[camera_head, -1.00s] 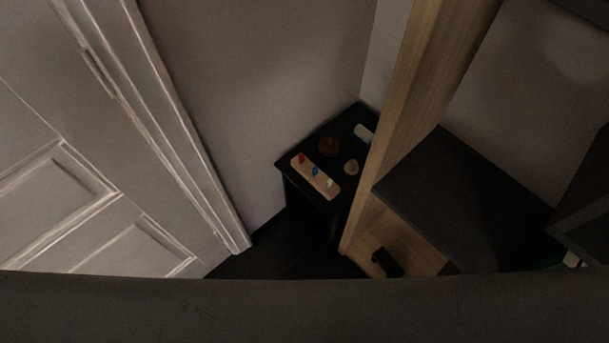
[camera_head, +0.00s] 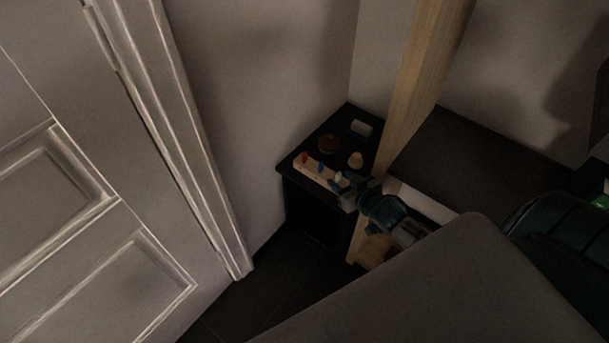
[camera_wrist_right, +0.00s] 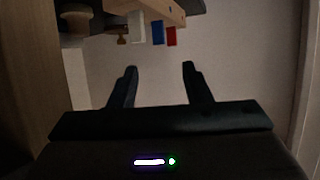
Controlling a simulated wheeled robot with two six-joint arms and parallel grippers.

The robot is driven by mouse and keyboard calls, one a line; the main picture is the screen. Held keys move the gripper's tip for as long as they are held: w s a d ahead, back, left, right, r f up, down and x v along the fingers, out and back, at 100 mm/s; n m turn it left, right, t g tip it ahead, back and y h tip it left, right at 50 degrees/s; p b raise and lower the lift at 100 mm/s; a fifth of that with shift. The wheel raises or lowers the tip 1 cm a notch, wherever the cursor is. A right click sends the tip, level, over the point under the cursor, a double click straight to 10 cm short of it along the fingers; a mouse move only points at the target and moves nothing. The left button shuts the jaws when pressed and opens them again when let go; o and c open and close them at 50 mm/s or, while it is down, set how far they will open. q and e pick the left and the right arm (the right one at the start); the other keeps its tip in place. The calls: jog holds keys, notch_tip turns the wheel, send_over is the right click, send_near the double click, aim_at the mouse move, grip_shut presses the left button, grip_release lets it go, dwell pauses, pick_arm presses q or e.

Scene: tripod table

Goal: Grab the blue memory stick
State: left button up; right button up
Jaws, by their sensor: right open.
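The blue memory stick (camera_head: 320,168) stands in a light wooden strip (camera_head: 311,174) on a small black table (camera_head: 288,166), between a red stick (camera_head: 304,156) and a white one (camera_head: 339,177). In the right wrist view the blue stick (camera_wrist_right: 158,33) shows beyond the fingertips, with the red stick (camera_wrist_right: 171,37) and white stick (camera_wrist_right: 138,28) beside it. My right gripper (camera_head: 344,186) is at the strip's near right end. In the right wrist view my right gripper (camera_wrist_right: 158,68) is open, with nothing between its fingers. My left gripper is out of view.
A round brown dish (camera_head: 329,143), a white block (camera_head: 361,128) and a small tan object (camera_head: 355,159) are also on the table. A wooden post (camera_head: 415,85) and dark shelf (camera_head: 480,150) stand close on the right. A white door (camera_head: 70,220) is at left.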

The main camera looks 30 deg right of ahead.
aim_at(322, 164)
jog(key=b+x, duration=0.1)
jog(key=x, duration=0.5)
jog(key=shift+w+d+r, duration=0.1)
jog(key=shift+w, duration=0.05)
jog(key=x, duration=0.4)
jog(key=shift+w, duration=0.1)
jog(key=shift+w+f, duration=0.25)
jog(key=shift+w, duration=0.05)
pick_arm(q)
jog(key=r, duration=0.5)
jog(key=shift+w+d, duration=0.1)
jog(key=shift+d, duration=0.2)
pick_arm(e)
jog(key=shift+c, duration=0.4)
grip_shut()
